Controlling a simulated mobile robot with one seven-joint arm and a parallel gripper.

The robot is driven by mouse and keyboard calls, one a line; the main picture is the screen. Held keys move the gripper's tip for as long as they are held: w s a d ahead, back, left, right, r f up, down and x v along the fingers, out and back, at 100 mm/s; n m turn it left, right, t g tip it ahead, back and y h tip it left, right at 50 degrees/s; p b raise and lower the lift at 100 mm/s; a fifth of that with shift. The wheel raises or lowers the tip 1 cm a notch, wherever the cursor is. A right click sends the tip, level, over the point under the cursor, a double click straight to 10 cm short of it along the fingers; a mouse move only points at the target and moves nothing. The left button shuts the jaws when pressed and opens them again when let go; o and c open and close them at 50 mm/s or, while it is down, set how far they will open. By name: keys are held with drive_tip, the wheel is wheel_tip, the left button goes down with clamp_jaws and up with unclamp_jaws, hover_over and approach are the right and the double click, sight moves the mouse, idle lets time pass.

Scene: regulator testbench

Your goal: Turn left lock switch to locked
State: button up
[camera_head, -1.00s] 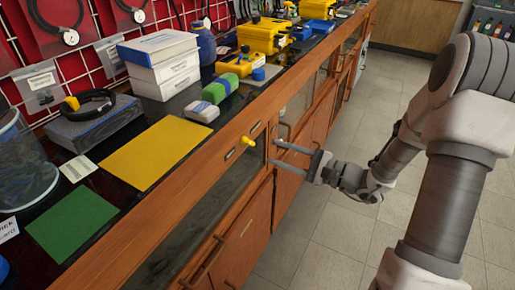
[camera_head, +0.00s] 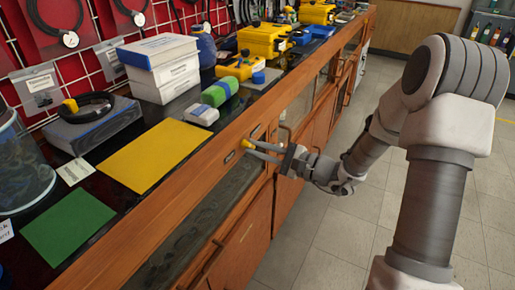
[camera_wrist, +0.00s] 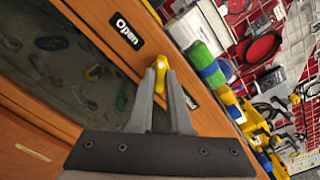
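The lock switch is a small yellow lever (camera_head: 247,143) on the wooden front rail of the bench, above the glass-fronted cabinet. In the wrist view the yellow lever (camera_wrist: 160,68) stands between my fingertips. A black "Open" label (camera_wrist: 127,31) is on the rail to its left. Another dark label (camera_wrist: 190,99) to its right is mostly hidden by a finger. My gripper (camera_head: 249,149) reaches the switch from the right, with one finger on each side of the lever. I cannot tell whether both fingers touch it.
The benchtop holds a yellow sheet (camera_head: 155,153), a green sheet (camera_head: 68,228), white boxes (camera_head: 163,68) and yellow cases (camera_head: 265,42). A cabinet door handle (camera_head: 285,132) is just right of the switch. The floor (camera_head: 330,235) beside the bench is clear.

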drive_tip(key=shift+r+m+p, duration=0.1)
drive_tip(key=shift+m+p, duration=0.2)
drive_tip(key=shift+p, duration=0.15)
clamp_jaws()
drive_tip(key=m+p, duration=0.8)
drive_tip(key=p, duration=0.1)
drive_tip(key=shift+r, duration=0.15)
drive_tip(key=m+p, duration=0.5)
drive_tip(key=shift+m, duration=0.3)
drive_tip(key=shift+s+f+m+p, duration=0.1)
drive_tip(key=shift+f+m+p, duration=0.05)
drive_tip(key=shift+m+p, duration=0.7)
drive_tip(key=shift+f+m+p, duration=0.1)
drive_tip(key=shift+m+p, duration=0.55)
drive_tip(key=shift+m, duration=0.3)
drive_tip(key=o, duration=0.7)
unclamp_jaws()
drive_tip(key=shift+d, duration=0.1)
drive_tip(key=v, duration=1.7)
